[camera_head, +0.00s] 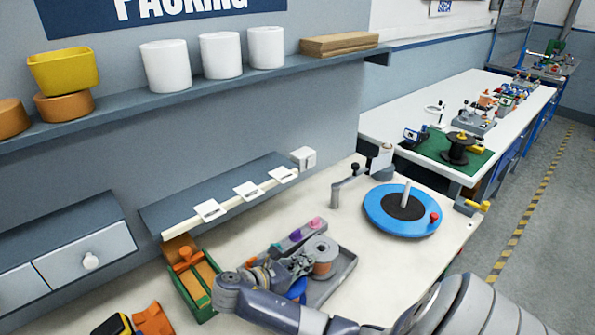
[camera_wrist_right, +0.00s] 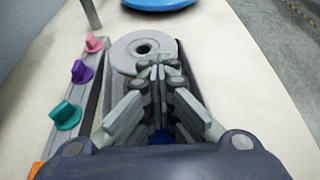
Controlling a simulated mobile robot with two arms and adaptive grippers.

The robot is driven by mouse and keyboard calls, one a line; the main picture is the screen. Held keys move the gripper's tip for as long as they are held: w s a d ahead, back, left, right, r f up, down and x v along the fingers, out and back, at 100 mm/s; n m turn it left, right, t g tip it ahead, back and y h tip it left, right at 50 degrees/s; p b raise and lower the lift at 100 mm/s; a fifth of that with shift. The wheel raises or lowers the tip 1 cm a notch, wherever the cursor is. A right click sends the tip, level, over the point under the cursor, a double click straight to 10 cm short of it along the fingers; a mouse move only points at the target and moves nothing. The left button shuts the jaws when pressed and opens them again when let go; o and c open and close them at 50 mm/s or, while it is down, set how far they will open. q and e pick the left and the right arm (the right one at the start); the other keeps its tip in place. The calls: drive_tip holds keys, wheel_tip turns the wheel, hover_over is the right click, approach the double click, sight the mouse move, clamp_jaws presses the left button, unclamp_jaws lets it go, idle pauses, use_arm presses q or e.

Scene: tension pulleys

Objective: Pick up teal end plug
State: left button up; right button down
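The teal end plug (camera_wrist_right: 66,115) stands in a grey rack (camera_wrist_right: 90,95) at the left of the right wrist view, between a purple plug (camera_wrist_right: 81,71) and an orange one (camera_wrist_right: 36,168) at the lower edge. In the head view it is small and hard to make out beside my gripper. My right gripper (camera_wrist_right: 158,72) is to the right of the teal plug, apart from it, with its fingertips together and nothing seen between them. It also shows in the head view (camera_head: 305,262). My left gripper is not in view.
A pink plug (camera_wrist_right: 94,42) stands at the far end of the rack. A grey spool (camera_head: 321,252) sits in a grey tray (camera_head: 345,268) close to my right gripper. A green bin (camera_head: 205,305) is to the left. A blue turntable (camera_head: 378,222) stands further back.

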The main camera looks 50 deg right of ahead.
drive_tip(key=shift+s+a, duration=0.1)
drive_tip(key=shift+s, duration=0.6)
drive_tip(key=shift+c, duration=2.4)
unclamp_jaws()
drive_tip(key=shift+r, duration=0.1)
